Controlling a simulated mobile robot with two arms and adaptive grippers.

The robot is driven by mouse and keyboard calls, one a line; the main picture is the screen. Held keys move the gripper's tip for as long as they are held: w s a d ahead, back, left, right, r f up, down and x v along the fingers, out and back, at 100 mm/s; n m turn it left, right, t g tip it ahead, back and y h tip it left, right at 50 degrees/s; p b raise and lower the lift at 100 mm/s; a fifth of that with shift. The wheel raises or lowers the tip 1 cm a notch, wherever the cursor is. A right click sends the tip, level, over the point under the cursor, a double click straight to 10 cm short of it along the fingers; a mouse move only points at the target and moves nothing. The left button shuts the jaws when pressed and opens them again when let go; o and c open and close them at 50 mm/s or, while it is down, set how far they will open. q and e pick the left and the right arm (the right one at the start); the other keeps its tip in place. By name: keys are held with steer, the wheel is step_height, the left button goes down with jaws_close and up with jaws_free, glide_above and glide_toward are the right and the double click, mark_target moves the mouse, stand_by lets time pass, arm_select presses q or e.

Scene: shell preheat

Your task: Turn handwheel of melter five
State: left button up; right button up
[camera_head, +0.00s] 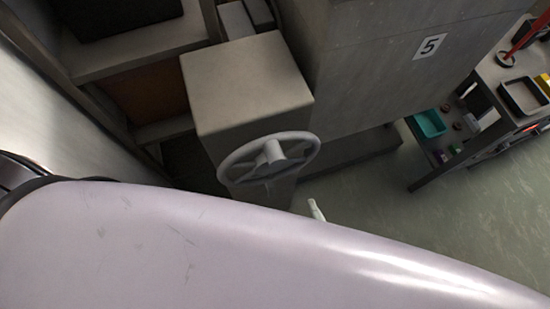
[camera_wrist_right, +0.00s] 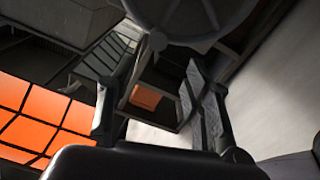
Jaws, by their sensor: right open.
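The grey handwheel (camera_head: 272,153) is on the front of a box-shaped grey housing (camera_head: 247,82), beside the large grey body marked 5 (camera_head: 430,46). A small pale rod (camera_head: 316,210) shows just below and right of the wheel; I cannot tell whether it is joined to it. In the right wrist view my right gripper (camera_wrist_right: 155,88) is open and empty, its dark fingers apart. A round dark grey rim with a small knob (camera_wrist_right: 158,41) lies beyond the fingertips; it looks like the handwheel. Contact is not visible. My left gripper is out of view.
My pale arm link covers the bottom of the head view. A shelf unit (camera_head: 478,141) with a teal bin (camera_head: 430,124) and a dark tray (camera_head: 522,96) stands at right. Open green floor (camera_head: 365,205) lies between. Orange panels (camera_wrist_right: 40,115) show in the wrist view.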

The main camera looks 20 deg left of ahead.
mark_target(277, 163)
steer(key=p+x, duration=0.1)
steer(key=x, duration=0.4)
steer(key=p+x, duration=0.1)
steer(key=x, duration=0.5)
steer(key=shift+w+d, duration=0.15)
steer(key=shift+w, duration=0.15)
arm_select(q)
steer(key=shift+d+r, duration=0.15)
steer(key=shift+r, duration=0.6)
arm_select(e)
steer(key=shift+w+a+f, duration=0.1)
steer(key=shift+w+a, duration=0.2)
steer(key=shift+w, duration=0.15)
steer(key=shift+c, duration=0.2)
jaws_close()
